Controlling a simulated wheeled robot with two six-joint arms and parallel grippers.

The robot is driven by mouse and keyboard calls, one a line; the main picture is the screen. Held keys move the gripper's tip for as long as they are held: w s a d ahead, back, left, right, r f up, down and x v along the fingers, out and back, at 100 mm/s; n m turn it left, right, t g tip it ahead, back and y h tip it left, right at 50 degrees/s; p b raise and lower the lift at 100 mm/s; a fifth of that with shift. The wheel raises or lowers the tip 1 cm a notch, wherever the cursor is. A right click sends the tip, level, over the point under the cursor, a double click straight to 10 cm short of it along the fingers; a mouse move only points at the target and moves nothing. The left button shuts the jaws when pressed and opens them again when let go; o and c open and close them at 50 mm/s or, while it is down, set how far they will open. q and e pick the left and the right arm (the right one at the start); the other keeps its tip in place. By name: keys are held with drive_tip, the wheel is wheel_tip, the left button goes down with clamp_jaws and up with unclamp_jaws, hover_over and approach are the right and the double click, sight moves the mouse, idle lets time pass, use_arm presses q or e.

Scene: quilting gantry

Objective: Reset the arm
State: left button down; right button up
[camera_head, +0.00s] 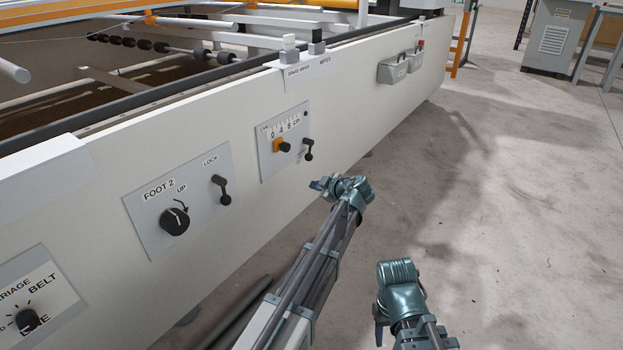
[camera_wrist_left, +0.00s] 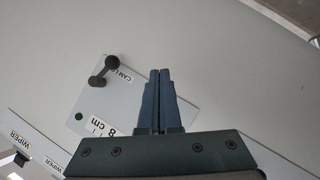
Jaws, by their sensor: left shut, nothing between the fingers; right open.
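My left gripper (camera_head: 318,185) is at the end of the longer arm, in front of the white machine side. In the left wrist view its two fingers (camera_wrist_left: 159,75) are shut against each other with nothing between them. Its tips point toward the machine face beside the small scale panel (camera_wrist_left: 90,104). The black lever (camera_wrist_left: 103,71) on that panel is apart from the fingers in the picture. My right gripper (camera_head: 379,334) hangs low at the bottom right over the floor; it is open and only partly visible.
The machine side carries the scale panel with an orange slider (camera_head: 280,145) and black lever (camera_head: 308,149), a FOOT 2 knob (camera_head: 174,220), a LOCK lever (camera_head: 221,190) and a carriage dial (camera_head: 27,319). The concrete floor (camera_head: 500,200) at right is clear.

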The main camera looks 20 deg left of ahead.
use_arm(q)
drive_tip(key=shift+s+d, duration=0.1)
drive_tip(key=shift+s, duration=0.05)
drive_tip(key=s+d+r+m+g+h+p, duration=0.3)
drive_tip(key=s+d+m+p, duration=0.3)
drive_tip(key=s, duration=0.7)
drive_tip(key=s+d+r+m+g+h+p, duration=0.2)
drive_tip(key=s+d+m+g+h+p, duration=0.15)
drive_tip(key=s+m+p, duration=0.65)
drive_tip(key=s+d+r+m+g+h+p, duration=0.2)
drive_tip(key=s+d+r+m+p, duration=0.3)
drive_tip(key=s, duration=1)
wheel_tip(320, 180, up, 34)
drive_tip(key=d+p, duration=0.1)
drive_tip(key=p, duration=3.4)
drive_tip(key=shift+w+m, duration=0.25)
drive_tip(key=shift+m, duration=0.05)
